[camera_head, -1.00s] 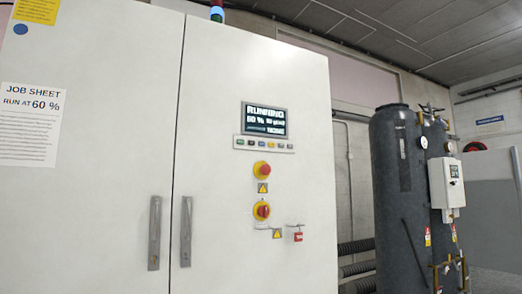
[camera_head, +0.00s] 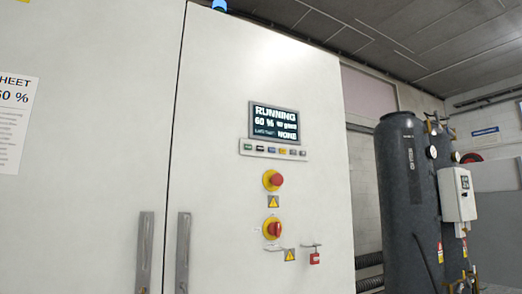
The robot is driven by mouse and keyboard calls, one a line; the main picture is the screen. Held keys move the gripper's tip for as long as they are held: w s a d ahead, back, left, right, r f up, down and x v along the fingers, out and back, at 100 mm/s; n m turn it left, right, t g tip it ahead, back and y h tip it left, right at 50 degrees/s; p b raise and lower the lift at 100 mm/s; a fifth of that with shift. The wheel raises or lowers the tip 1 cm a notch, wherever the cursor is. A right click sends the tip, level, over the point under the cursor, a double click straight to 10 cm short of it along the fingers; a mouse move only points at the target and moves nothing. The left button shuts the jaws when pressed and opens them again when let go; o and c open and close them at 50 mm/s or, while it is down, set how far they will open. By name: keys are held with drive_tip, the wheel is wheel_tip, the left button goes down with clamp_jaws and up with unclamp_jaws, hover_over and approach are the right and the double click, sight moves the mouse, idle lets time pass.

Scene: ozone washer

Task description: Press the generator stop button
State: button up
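The white generator cabinet (camera_head: 215,120) fills the left and middle of the head view. A dark display (camera_head: 274,119) on its right door reads RUNNING and 60 %. Under it is a strip with a row of several small coloured buttons (camera_head: 273,150); their labels are too small to read, so I cannot tell which one is stop. Below sit a red mushroom button on a yellow base (camera_head: 273,180) and a red rotary switch on yellow (camera_head: 272,228). My gripper is not in view.
Two door handles (camera_head: 183,252) stick out at the lower left. A red padlock (camera_head: 314,258) hangs from a small bracket beside the rotary switch. A dark tank (camera_head: 407,200) with a white box (camera_head: 458,195) stands at the right. The job sheet (camera_head: 14,120) is cut off at the left edge.

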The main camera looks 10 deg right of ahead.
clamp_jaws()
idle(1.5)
